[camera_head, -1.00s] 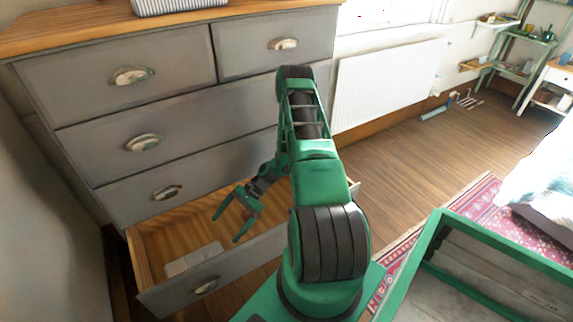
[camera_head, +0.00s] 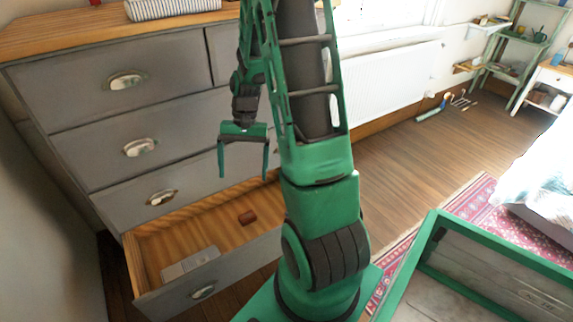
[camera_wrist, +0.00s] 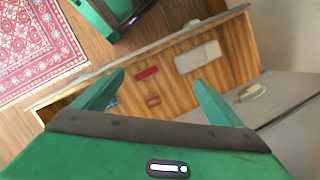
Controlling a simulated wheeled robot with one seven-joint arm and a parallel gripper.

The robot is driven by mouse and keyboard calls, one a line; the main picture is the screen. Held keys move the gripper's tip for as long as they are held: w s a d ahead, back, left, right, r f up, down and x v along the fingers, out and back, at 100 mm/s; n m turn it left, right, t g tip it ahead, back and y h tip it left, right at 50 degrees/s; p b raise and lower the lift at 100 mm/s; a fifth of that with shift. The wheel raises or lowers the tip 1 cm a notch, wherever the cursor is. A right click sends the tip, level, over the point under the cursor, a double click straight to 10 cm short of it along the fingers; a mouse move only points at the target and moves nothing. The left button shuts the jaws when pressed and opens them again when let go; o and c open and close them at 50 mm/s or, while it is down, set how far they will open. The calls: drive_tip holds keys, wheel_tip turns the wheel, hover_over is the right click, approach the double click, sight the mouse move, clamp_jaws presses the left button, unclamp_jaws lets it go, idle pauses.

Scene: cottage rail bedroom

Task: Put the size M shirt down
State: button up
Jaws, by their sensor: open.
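My gripper (camera_head: 243,176) is open and empty, pointing down above the open bottom drawer (camera_head: 240,264) of the grey dresser. In the drawer lie a pale grey flat bundle (camera_head: 190,264) at the left and a small reddish-brown bundle (camera_head: 247,217) further back. The wrist view shows my open fingers (camera_wrist: 159,78) above the drawer, with the pale bundle (camera_wrist: 197,57), a red strip-like piece (camera_wrist: 147,73) and a small brown-red piece (camera_wrist: 152,100) on its wooden floor. A bit of blue shows beside the left finger. I cannot read any size label, so I cannot tell which piece is size M.
The drawers above (camera_head: 140,147) are shut. A striped thing (camera_head: 170,8) sits on the dresser top. A green-framed crate (camera_head: 425,262) stands at the lower right, near a red rug (camera_head: 470,205).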

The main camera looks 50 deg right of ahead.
drive_tip(key=s+a+r+n+h, duration=0.1)
drive_tip(key=s+r, duration=0.6)
drive_tip(key=s, duration=0.3)
drive_tip(key=s+a+r+n+t+h, duration=0.1)
drive_tip(key=s+a+r+n+h, duration=0.1)
drive_tip(key=s+r, duration=0.6)
drive_tip(key=shift+s+a+r+n, duration=0.15)
drive_tip(key=shift+s+a+n, duration=0.15)
drive_tip(key=shift+s, duration=0.95)
drive_tip(key=shift+w+f, duration=0.25)
drive_tip(key=shift+w, duration=0.4)
drive_tip(key=shift+c, duration=0.5)
